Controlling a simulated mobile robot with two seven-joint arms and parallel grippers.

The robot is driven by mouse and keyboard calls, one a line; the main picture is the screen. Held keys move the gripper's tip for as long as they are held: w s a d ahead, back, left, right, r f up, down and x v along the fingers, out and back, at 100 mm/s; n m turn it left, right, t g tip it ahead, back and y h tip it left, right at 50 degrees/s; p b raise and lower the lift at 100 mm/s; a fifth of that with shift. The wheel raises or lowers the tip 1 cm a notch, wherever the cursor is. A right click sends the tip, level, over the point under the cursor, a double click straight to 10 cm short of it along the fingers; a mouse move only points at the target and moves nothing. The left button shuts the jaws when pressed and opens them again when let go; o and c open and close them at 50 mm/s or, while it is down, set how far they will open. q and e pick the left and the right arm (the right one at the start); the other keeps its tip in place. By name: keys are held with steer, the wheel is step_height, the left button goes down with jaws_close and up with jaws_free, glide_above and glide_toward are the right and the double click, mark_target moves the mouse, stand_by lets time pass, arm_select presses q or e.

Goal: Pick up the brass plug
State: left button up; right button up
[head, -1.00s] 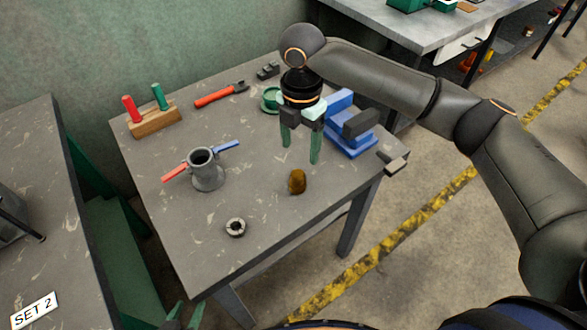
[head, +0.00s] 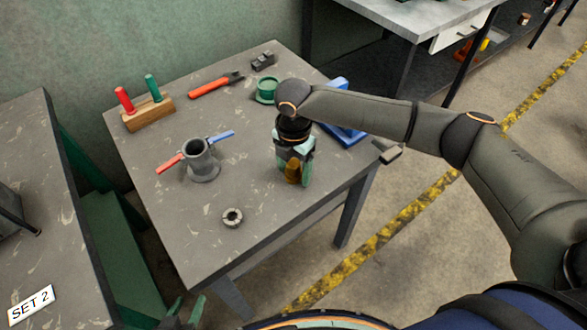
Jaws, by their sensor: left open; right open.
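The brass plug (head: 293,171) is a small brown-gold piece standing on the grey table near its right front part. My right gripper (head: 294,179) has come down over it from above, with its green fingers around the plug. The fingers look open, and part of the plug is hidden behind them. My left gripper (head: 183,316) shows only as green fingertips at the bottom edge, apart from the table's objects, and it is open.
A grey pipe fitting with red and blue handles (head: 201,160) stands left of my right gripper. A metal ring nut (head: 232,217) lies in front. A blue vise (head: 344,132) is partly hidden behind my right arm. A wooden block (head: 149,113), a red tool (head: 213,85) and a green piece (head: 267,88) lie at the back.

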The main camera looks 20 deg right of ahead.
jaws_close()
stand_by(0.5)
steer(key=shift+r, duration=0.1)
